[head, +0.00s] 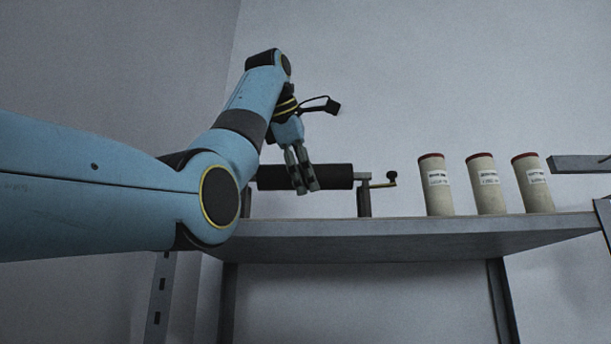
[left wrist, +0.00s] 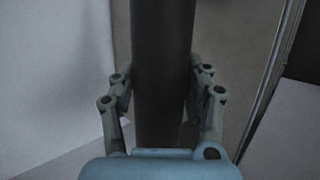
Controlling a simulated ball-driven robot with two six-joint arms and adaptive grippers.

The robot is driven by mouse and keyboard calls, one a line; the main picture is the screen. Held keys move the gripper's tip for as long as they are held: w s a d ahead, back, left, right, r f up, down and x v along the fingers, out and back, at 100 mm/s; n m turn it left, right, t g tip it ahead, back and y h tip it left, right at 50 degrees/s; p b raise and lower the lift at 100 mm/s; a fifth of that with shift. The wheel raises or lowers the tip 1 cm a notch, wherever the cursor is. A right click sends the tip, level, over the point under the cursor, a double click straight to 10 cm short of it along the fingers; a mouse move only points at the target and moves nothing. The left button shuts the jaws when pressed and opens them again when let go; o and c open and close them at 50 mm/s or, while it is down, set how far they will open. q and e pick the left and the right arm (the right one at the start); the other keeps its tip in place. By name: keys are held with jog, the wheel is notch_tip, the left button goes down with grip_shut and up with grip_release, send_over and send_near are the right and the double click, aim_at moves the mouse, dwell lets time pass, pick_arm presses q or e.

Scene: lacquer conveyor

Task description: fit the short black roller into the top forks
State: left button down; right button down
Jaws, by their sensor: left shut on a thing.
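The short black roller (head: 333,177) lies level above the shelf in the head view, its right end at the right fork (head: 363,190). The left fork (head: 247,203) shows only partly behind my left arm. I cannot tell whether the roller rests in the forks. My left gripper (head: 307,188) is shut on the roller near its middle, coming down from above. In the left wrist view the roller (left wrist: 162,60) runs up the picture between the two fingers (left wrist: 163,95). My right gripper is not in view.
A crank with a dark knob (head: 392,176) sticks out right of the right fork. Three pale cylinders with red tops (head: 434,185) stand on the grey shelf (head: 400,236) farther right. A grey bar (head: 580,164) juts in at the right edge. The wall is behind.

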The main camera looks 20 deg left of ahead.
pick_arm(q)
jog(key=shift+f+b, duration=0.35)
jog(key=shift+f+b, duration=0.8)
jog(key=shift+f, duration=0.2)
jog(key=c, duration=0.5)
grip_release()
